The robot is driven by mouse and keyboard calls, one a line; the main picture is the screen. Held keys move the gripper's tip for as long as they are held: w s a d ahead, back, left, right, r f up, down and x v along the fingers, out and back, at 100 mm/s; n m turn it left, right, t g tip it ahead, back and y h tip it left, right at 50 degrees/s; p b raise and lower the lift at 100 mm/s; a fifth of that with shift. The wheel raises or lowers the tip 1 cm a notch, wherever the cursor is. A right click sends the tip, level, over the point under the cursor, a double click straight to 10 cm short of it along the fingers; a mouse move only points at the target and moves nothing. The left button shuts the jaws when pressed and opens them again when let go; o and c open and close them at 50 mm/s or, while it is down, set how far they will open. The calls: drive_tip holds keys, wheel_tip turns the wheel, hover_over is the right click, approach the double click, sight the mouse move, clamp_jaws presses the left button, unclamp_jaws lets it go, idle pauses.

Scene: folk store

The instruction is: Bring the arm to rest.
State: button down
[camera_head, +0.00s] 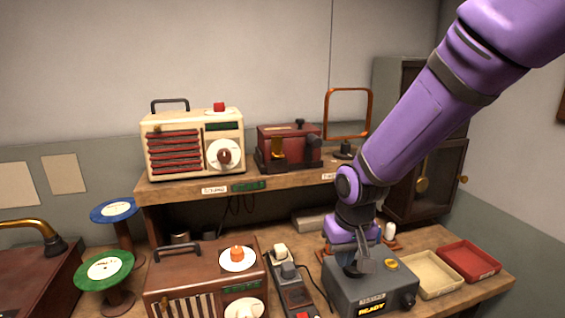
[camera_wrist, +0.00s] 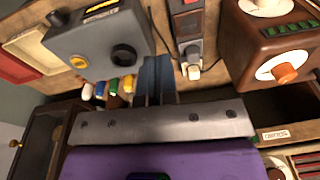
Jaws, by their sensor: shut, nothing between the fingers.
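My purple arm reaches down from the upper right in the head view. My gripper (camera_head: 352,268) points downward at the back left part of a grey box marked READY (camera_head: 340,280). In the wrist view my gripper (camera_wrist: 155,68) has its fingers together with nothing between them, beside the grey box (camera_wrist: 85,45). I cannot tell whether the fingertips touch the box. My wrist hides part of the box's back and the bench behind it.
A brown radio (camera_head: 205,277) and a dark device with switches (camera_head: 295,295) stand left of the box. Cream (camera_head: 432,290) and red (camera_head: 470,262) trays lie right. A shelf (camera_head: 282,186) behind holds a cream radio (camera_head: 193,143) and a red machine (camera_head: 288,146).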

drive_tip(key=s+d+r+m+t, duration=0.1)
drive_tip(key=s+d+r, duration=0.2)
drive_tip(key=d+r, duration=0.25)
drive_tip(key=s+d+r+t, duration=0.1)
drive_tip(key=s+d+r, duration=0.2)
drive_tip(key=d+r, duration=0.3)
drive_tip(key=s+d+r+t, duration=0.1)
drive_tip(key=s+d+r, duration=0.2)
drive_tip(key=s, duration=0.3)
drive_tip(key=s+d+r+m+t, duration=0.1)
drive_tip(key=s+d+r, duration=0.2)
drive_tip(key=s+r, duration=0.2)
drive_tip(key=shift+s+h, duration=0.4)
drive_tip(key=shift+s, duration=0.5)
drive_tip(key=c, duration=1.8)
unclamp_jaws()
drive_tip(key=shift+r, duration=0.1)
